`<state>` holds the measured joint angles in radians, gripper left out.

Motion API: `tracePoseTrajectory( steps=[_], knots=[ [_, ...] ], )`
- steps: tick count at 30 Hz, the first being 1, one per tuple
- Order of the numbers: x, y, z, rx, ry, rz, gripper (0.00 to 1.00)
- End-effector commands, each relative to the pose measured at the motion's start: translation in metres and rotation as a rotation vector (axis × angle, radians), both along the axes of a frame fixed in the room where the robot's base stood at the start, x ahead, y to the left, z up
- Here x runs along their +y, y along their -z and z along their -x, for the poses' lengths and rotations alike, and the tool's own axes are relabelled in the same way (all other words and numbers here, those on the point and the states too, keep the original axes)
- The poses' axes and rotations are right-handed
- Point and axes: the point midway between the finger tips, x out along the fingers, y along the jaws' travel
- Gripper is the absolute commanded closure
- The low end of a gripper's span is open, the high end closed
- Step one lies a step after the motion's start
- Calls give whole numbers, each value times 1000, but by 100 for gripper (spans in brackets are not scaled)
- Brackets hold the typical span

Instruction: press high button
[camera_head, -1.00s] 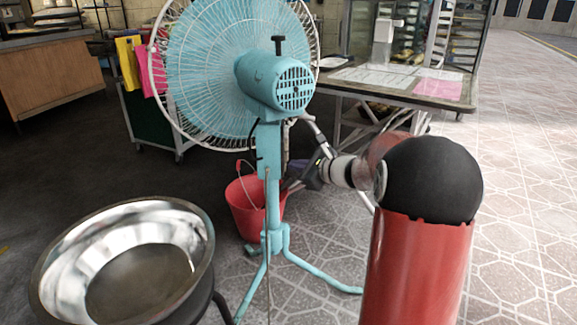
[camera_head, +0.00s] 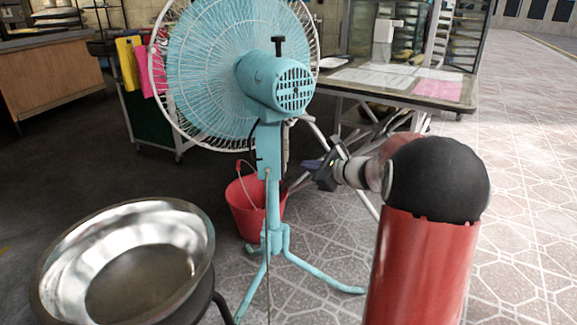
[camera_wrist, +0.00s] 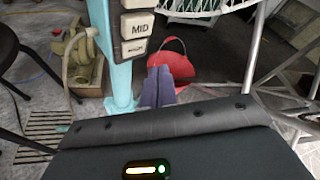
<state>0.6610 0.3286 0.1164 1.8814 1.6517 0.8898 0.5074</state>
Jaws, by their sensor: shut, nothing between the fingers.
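A light blue pedestal fan (camera_head: 268,150) stands in the middle of the head view, its back toward that camera. In the wrist view its blue post (camera_wrist: 118,80) carries a column of white buttons at the top. One button reads MID (camera_wrist: 138,25). A lower button (camera_wrist: 135,48) has small lettering that I cannot read, and another is cut off by the top edge. I cannot tell which is the high button. My gripper (camera_wrist: 158,85) is shut and empty, its fingertips right of and below the buttons, apparently apart from them. In the head view, my gripper (camera_head: 309,166) is right of the post.
A red bucket (camera_head: 250,208) stands behind the fan's post, and also shows in the wrist view (camera_wrist: 178,65). A steel bowl (camera_head: 125,262) is at front left. A table with papers (camera_head: 400,84) stands behind my arm. Tiled floor is clear on the right.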

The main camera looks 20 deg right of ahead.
Motion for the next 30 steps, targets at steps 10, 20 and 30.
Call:
tracePoseTrajectory(
  steps=[10,20,30],
  knots=[
    [-31,0,13,0,1,1,100],
    [-32,0,14,1,0,0,100],
    [31,-28,38,14,-176,194,100]
  ],
)
